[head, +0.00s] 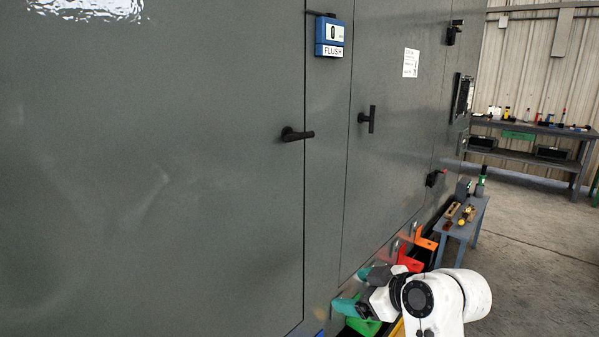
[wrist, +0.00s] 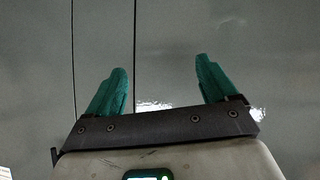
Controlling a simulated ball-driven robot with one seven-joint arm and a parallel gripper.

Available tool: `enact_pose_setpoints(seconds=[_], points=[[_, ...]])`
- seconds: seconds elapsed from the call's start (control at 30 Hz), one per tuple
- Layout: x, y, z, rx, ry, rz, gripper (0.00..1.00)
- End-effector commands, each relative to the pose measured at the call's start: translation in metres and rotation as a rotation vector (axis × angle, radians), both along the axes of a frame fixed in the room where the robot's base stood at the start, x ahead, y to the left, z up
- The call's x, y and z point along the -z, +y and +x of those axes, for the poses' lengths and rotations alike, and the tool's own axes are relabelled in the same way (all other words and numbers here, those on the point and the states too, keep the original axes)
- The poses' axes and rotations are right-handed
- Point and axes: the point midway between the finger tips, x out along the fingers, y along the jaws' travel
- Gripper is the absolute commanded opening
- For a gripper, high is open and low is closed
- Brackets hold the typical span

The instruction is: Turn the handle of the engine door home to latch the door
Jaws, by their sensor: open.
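A dark lever handle (head: 297,134) lies nearly level on the large grey door panel (head: 150,180) at the left, by its right edge. A second dark handle (head: 367,119) stands upright on the panel to the right. The frames do not label which one is the engine door's. My gripper (head: 354,290) is low, below both handles and apart from them, with teal fingers spread and nothing between them. In the wrist view my gripper (wrist: 160,68) faces the grey panel with two dark seams; no handle shows there.
A blue gauge (head: 330,36) reading 0, marked FLUSH, sits above the handles. Colored bins (head: 419,250) and a small grey table (head: 466,226) with tools stand along the enclosure near my arm. A workbench (head: 530,138) is at the back right. The floor at right is clear.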

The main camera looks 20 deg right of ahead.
Motion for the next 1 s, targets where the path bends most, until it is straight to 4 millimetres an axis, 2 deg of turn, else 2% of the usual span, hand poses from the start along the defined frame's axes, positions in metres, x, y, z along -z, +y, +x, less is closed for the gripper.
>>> enact_pose_setpoints(seconds=[0.03,0.2,0.3,0.4,0.5,0.6,0.77,1.0], points=[[-0.039,0.002,0.020,-0.031,-0.086,0.002,0.86],[-0.152,0.008,0.064,-0.128,-0.347,-0.006,0.86],[-0.208,0.010,0.078,-0.165,-0.477,-0.011,0.86],[-0.248,0.011,0.084,-0.190,-0.569,-0.016,0.86],[-0.270,0.012,0.087,-0.203,-0.621,-0.019,0.86],[-0.278,0.014,0.090,-0.210,-0.640,-0.021,0.86],[-0.279,0.024,0.104,-0.212,-0.639,-0.019,0.86],[-0.280,0.046,0.142,-0.210,-0.638,-0.018,0.86]])
